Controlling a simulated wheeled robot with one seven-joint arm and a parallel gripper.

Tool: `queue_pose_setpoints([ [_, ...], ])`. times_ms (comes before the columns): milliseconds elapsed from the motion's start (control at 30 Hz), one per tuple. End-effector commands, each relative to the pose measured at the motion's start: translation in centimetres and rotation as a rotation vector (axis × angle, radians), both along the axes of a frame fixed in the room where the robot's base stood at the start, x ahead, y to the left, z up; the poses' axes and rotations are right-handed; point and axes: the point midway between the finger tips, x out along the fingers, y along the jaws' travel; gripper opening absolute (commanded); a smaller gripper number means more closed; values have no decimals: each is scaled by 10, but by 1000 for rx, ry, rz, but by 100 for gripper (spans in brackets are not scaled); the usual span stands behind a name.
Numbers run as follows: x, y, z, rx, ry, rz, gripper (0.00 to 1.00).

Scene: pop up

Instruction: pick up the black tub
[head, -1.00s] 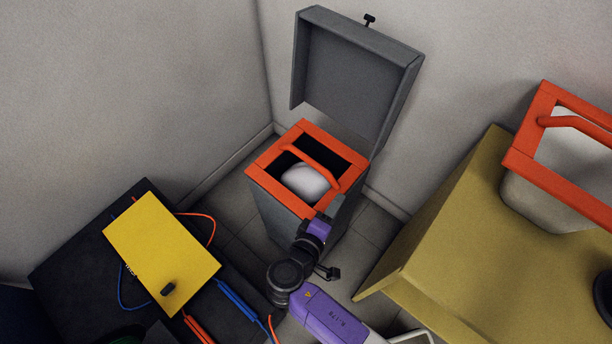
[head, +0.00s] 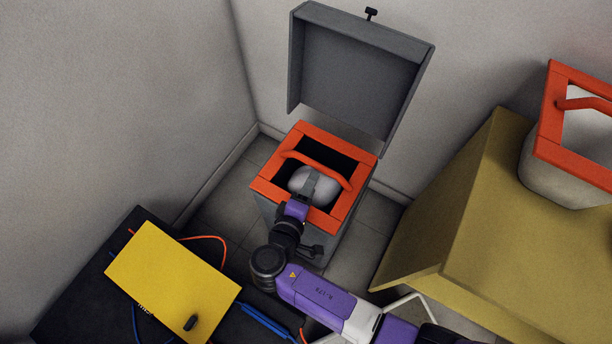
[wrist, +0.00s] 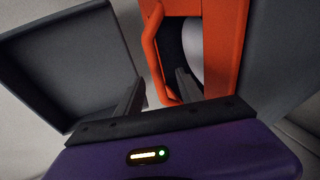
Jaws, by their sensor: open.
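A tub with a black inside and an orange rim (head: 268,188) sits in the top of a grey box; its outer walls are hidden. A thin orange handle (head: 328,172) arches across its opening, and a rounded pale thing (head: 304,180) shows inside. My gripper (head: 314,182) is over the near part of the opening, close to the handle. In the wrist view my gripper (wrist: 158,88) is open, its two dark fingers apart. The orange handle (wrist: 150,50) appears between them; I cannot tell whether it is within their depth. The orange rim (wrist: 228,45) lies to the right.
The box's grey lid (head: 355,75) stands open behind the tub. A yellow panel (head: 170,278) with cables is at lower left. A tan block (head: 480,220) at right carries another orange-rimmed pale container (head: 550,170). Walls close in behind and at left.

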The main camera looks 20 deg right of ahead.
Motion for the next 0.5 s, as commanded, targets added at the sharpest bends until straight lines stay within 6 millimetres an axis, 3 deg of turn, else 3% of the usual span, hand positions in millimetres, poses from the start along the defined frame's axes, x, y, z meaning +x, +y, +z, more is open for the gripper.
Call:
queue_pose_setpoints([
  [333, 23, -20, -8, -1, 0, -3, 44],
  [500, 45, -30, -9, -1, -1, -3, 44],
])
